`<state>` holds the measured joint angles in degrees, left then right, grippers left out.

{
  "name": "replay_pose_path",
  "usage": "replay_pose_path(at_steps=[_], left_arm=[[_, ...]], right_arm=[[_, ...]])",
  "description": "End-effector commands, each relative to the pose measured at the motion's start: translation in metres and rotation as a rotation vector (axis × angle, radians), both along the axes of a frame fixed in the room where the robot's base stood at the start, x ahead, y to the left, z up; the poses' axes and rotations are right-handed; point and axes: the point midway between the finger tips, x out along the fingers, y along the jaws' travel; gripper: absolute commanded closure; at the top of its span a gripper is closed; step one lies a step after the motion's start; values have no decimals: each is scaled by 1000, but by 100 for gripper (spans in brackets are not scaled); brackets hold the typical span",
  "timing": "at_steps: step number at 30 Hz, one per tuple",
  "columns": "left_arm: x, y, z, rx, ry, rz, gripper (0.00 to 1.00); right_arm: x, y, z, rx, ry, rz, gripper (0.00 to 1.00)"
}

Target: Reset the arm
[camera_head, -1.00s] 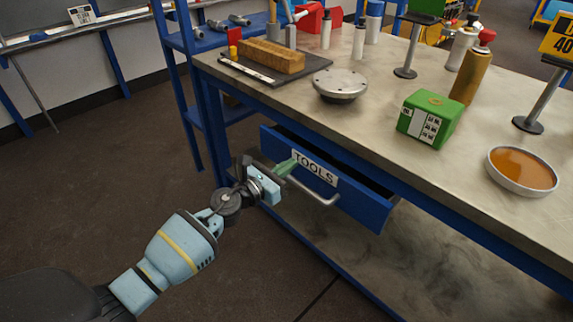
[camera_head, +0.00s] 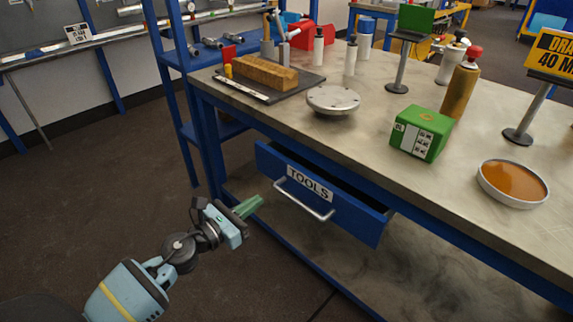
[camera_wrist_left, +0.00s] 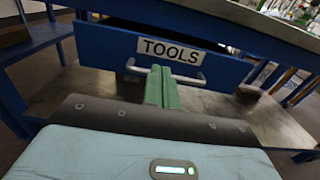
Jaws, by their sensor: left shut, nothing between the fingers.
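My left gripper (camera_head: 249,206) is at the lower left of the head view, in front of the bench. Its green fingers are closed together and hold nothing; they also show in the left wrist view (camera_wrist_left: 161,88). The blue drawer labelled TOOLS (camera_head: 345,209) is pulled partly open under the bench top. Its metal handle (camera_head: 303,200) is to the right of the fingers in the head view, and they appear apart from it. In the left wrist view the handle (camera_wrist_left: 192,81) shows behind the fingers. My right gripper is not in view.
The bench top (camera_head: 290,122) carries a round flange (camera_head: 333,101), a green box (camera_head: 420,134), a dish of orange liquid (camera_head: 513,183) and a brown block (camera_head: 262,73) on a dark mat. A blue shelf stands behind it. The floor at left (camera_head: 90,190) is clear.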

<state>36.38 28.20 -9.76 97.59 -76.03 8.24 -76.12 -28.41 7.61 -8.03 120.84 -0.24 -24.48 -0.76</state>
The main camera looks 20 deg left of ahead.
Motion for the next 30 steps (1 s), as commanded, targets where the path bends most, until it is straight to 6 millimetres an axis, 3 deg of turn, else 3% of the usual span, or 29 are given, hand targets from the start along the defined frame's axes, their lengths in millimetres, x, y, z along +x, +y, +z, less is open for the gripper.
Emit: replay_pose_path(at_steps=[6,11,17,21,27,30], left_arm=[[-6,-2,-7,-47,25,5,100],[-45,-11,-45,-348,172,56,100],[-130,-22,-111,-967,466,239,100],[-199,-29,-152,-1392,651,436,100],[-307,-43,-196,-1970,837,813,100],[-356,-52,-208,-2204,878,1013,100]], right_arm=[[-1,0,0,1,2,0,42],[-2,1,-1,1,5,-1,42],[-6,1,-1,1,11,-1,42],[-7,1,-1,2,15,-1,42],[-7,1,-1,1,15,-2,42],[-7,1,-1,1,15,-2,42]])
